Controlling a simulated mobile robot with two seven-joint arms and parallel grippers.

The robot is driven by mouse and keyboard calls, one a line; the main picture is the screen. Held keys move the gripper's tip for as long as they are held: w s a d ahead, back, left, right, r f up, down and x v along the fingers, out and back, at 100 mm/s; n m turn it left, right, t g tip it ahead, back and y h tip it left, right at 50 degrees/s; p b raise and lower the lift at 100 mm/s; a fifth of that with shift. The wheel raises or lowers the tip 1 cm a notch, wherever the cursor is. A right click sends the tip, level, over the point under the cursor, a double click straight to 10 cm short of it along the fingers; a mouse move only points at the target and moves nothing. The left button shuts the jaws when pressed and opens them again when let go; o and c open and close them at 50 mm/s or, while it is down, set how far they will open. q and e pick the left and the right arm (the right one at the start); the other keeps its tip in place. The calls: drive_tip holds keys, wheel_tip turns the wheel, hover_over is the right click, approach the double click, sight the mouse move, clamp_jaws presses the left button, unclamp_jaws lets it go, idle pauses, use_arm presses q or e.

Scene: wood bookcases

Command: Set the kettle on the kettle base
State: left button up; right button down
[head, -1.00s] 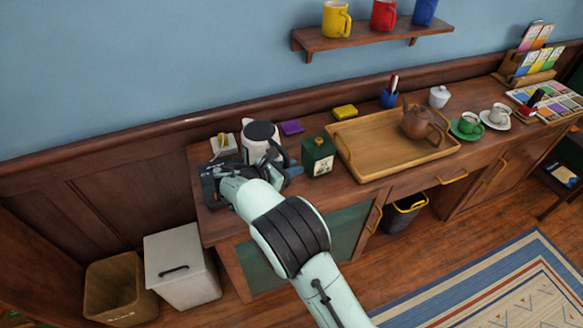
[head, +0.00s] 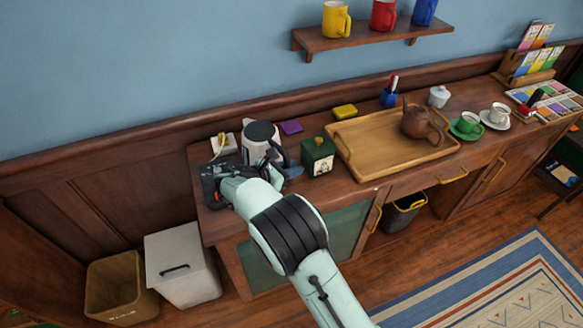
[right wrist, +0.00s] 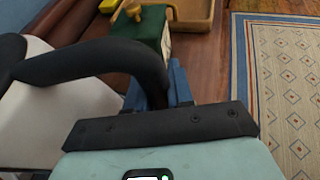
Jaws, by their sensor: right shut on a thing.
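The kettle (head: 254,150), white with a dark lid and black handle, stands upright at the left end of the wooden cabinet top. In the right wrist view its white body (right wrist: 50,115) fills the left side and its black handle (right wrist: 95,58) arches across. My right gripper (head: 279,168) is shut on the handle; a blue finger (right wrist: 179,84) shows beside it. I cannot make out the kettle base; the kettle and my arm hide the surface there, so I cannot tell what the kettle rests on. My left gripper is not in view.
A dark green canister (head: 318,156) stands close right of the kettle. A wooden tray (head: 372,160) with a brown teapot (head: 421,124) lies farther right. A pale square item (head: 223,145) sits behind left.

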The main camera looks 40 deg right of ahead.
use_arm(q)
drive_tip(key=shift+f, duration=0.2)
use_arm(e)
drive_tip(key=shift+f, duration=0.4)
drive_tip(key=c, duration=1.3)
unclamp_jaws()
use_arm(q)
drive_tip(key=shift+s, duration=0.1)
use_arm(e)
drive_tip(key=shift+f, duration=0.1)
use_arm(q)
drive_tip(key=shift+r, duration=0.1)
use_arm(e)
drive_tip(key=shift+a, duration=0.1)
use_arm(q)
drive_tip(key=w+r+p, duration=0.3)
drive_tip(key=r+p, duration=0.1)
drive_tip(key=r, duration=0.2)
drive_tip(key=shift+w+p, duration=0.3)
drive_tip(key=shift+p, duration=0.05)
use_arm(e)
drive_tip(key=v, duration=1.1)
